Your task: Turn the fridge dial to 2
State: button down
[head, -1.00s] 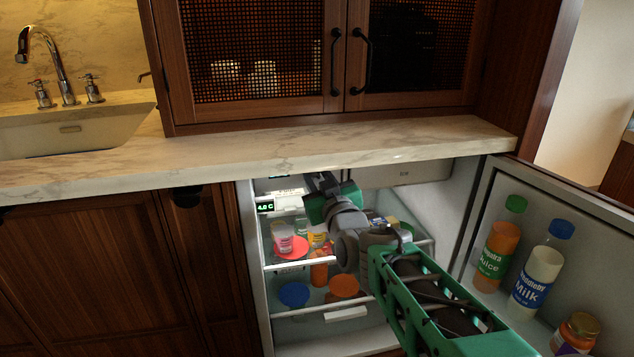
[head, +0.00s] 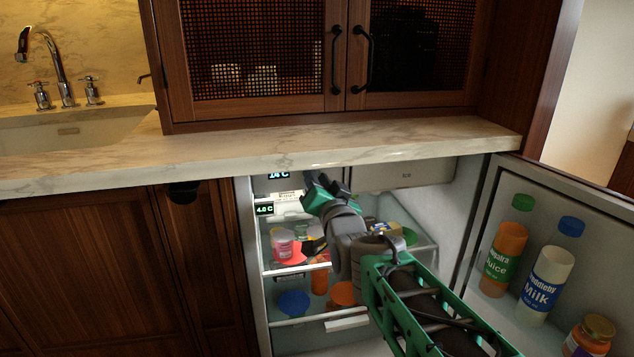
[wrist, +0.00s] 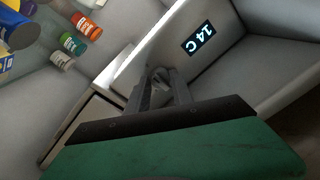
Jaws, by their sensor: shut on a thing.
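The fridge dial (wrist: 158,73) is a small grey round knob between my fingertips in the wrist view. My gripper (wrist: 160,82) is shut on it. The dial's numbers and pointer cannot be read. A lit display (wrist: 198,38) beside it reads 14 C, upside down in this view. In the head view my gripper (head: 316,184) reaches into the top of the open fridge and hides the dial. The upper display (head: 278,175) shows there too, with a lower one (head: 264,209) reading about 4.0 C.
Cups and jars stand on the fridge shelves, including a pink cup (head: 284,243). The open door at right holds a juice bottle (head: 503,252), a milk bottle (head: 545,280) and a jar (head: 588,336). The marble counter (head: 330,143) overhangs the fridge.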

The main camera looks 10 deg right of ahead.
dwell(0.4)
jog(key=c, duration=1.1)
grip_release()
jog(key=shift+s+d+f+p, duration=0.15)
jog(key=shift+s+p, duration=0.4)
jog(key=shift+s, duration=1.4)
jog(key=shift+s+f+p, duration=0.15)
jog(key=shift+s+p, duration=0.35)
jog(key=shift+s, duration=1.4)
